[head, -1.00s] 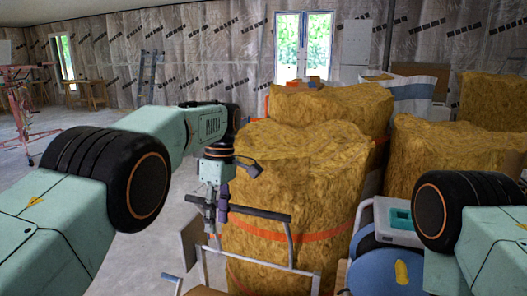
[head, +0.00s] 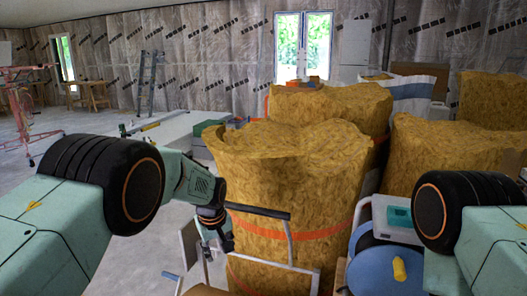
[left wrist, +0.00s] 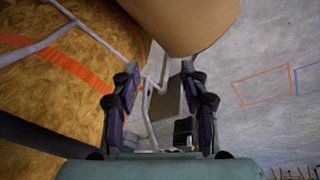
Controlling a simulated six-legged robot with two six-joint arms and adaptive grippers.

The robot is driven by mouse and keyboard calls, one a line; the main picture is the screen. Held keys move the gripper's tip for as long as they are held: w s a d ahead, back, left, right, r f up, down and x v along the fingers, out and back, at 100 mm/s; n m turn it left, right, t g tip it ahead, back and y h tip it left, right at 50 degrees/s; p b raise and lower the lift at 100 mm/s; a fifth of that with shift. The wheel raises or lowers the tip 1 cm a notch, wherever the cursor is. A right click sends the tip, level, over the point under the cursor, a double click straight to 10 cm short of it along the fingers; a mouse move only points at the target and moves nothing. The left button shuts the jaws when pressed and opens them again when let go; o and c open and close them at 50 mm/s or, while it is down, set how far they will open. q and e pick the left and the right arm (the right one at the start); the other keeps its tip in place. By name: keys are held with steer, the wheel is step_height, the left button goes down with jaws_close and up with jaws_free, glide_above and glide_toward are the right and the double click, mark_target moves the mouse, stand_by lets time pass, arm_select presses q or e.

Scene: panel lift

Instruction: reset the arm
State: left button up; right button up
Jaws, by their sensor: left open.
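My left arm comes in from the left in the head view, folded close. My left gripper (head: 222,240) is low beside the metal frame, partly hidden behind its own wrist. In the left wrist view its two fingers (left wrist: 160,108) stand apart with nothing held between them. The grey tube frame with a dark handle bar (head: 258,211) stands just right of and in front of the gripper; I cannot tell whether they touch. My right upper arm shows at the right edge of the head view, but its gripper is out of view.
Large yellow insulation bales (head: 290,170) with orange straps stand close ahead and to the right. A blue round object (head: 385,268) lies at lower right. A long pale table (head: 165,135) stands behind my left arm. A ladder (head: 149,80) leans at the back wall.

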arm_select(q)
steer(key=s+a+f+m, duration=0.2)
steer(key=s+a+f, duration=0.2)
steer(key=s+f, duration=0.45)
steer(key=s+a+f+m, duration=0.3)
steer(key=s+f, duration=0.5)
steer(key=s, duration=0.1)
steer(key=s+a+g, duration=0.1)
steer(key=s+a, duration=0.1)
steer(key=s, duration=1.3)
steer(key=s+a+g+b, duration=0.1)
steer(key=s+g, duration=0.1)
steer(key=s, duration=1.4)
steer(key=shift+s+a+f+m, duration=0.15)
steer(key=shift+s+a+m, duration=0.1)
steer(key=shift+a+m, duration=0.15)
steer(key=shift+s, duration=0.1)
